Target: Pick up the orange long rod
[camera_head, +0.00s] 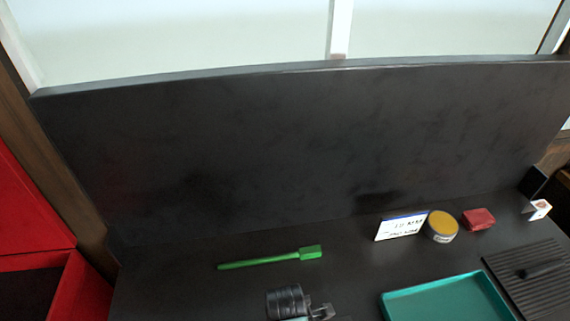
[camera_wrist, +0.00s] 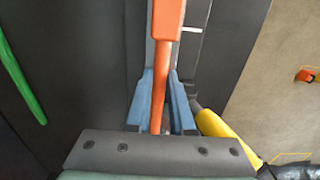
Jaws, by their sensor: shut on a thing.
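The orange long rod (camera_wrist: 168,20) shows in the wrist view, with a thicker block at the top of the picture and a thinner shaft running down. My gripper (camera_wrist: 162,78) has its blue fingers on either side of the shaft and is shut on it. The rod's lower end is hidden by the gripper body, and its top runs out of the picture. I cannot make out the orange rod in the head view.
A green rod (camera_head: 270,258) lies on the dark counter before a tall dark back panel (camera_head: 300,140). A teal tray (camera_head: 395,301), white sign (camera_head: 400,226), yellow-topped tin (camera_head: 442,225) and red block (camera_head: 478,219) are to the right. A yellow object (camera_wrist: 220,132) is beside my gripper.

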